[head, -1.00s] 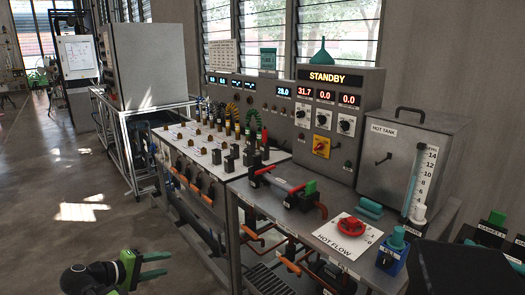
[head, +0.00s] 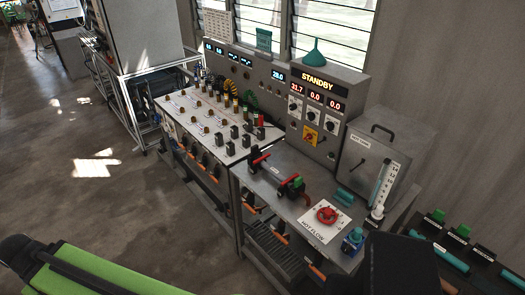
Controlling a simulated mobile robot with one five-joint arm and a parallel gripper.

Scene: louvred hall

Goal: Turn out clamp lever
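Two black clamps stand on the grey bench top in the head view. The nearer clamp (head: 290,190) has a green piece (head: 297,182) on top. The farther clamp (head: 257,163) has a red part beside it. A grey tube with a red end lies between them. I cannot tell which part is the clamp lever, or how far it is turned. My gripper's fingers are not in view. A green and black part of my arm fills the lower left corner, well apart from the clamps.
A red valve handle (head: 327,215) sits on a white HOT FLOW plate. A blue fitting (head: 352,241) stands at the bench's front corner. The grey hot tank (head: 370,165) and a panel reading STANDBY (head: 318,83) stand behind. Orange-handled pipework hangs below.

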